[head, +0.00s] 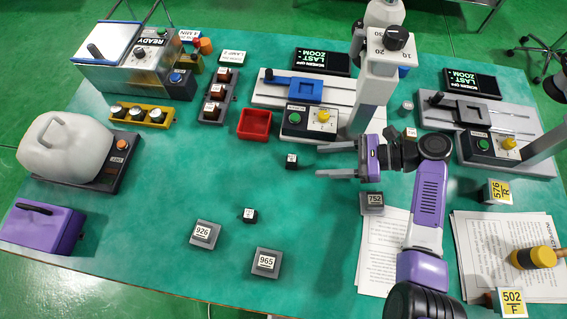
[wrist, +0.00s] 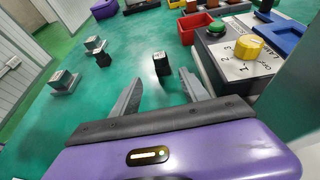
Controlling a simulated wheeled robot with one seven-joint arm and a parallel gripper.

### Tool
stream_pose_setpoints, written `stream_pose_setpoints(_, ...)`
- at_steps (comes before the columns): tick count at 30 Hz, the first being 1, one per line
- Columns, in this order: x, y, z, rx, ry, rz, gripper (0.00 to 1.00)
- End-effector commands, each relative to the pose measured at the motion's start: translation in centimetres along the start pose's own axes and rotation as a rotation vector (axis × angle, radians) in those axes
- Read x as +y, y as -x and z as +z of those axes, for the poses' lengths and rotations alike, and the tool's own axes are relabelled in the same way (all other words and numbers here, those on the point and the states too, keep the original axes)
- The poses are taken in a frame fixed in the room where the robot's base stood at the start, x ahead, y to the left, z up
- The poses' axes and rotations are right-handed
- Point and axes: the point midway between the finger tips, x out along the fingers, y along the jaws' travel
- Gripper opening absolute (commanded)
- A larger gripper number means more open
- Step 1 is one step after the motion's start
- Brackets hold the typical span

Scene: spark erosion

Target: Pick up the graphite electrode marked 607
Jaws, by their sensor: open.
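Two small black blocks with white labels stand on the green table, and their numbers are too small to read, so I cannot tell which is 607. One black block (head: 291,163) is just beyond my gripper's fingertips; in the wrist view this block (wrist: 162,66) shows ahead, between the finger lines. The other black block (head: 249,216) stands nearer the front; it also shows in the wrist view (wrist: 103,60). My gripper (head: 318,161) is open and empty, its fingers pointing left toward the first block. In the wrist view both fingers (wrist: 159,75) are spread apart.
Grey labelled blocks 926 (head: 205,235), 965 (head: 266,264) and 752 (head: 372,203) stand nearby. A red tray (head: 254,124) and a machine control box (head: 309,123) are behind the first block. Papers (head: 376,250) lie right. The table's left middle is clear.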

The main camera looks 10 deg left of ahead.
Motion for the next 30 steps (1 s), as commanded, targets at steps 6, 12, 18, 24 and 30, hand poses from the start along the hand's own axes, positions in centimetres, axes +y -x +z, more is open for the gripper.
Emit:
stream_pose_setpoints(6,0.0,-1.7,-0.4,0.0,0.0,0.003,0.53)
stream_pose_setpoints(12,-0.1,-3.7,-0.1,0.0,0.0,0.003,0.53)
stream_pose_setpoints(18,-0.3,-6.6,0.2,0.0,-0.001,0.003,0.53)
stream_pose_setpoints(24,-0.4,-8.0,0.1,0.0,0.001,0.0,0.53)
stream_pose_setpoints(30,-0.4,-8.0,0.1,0.0,0.001,0.0,0.53)
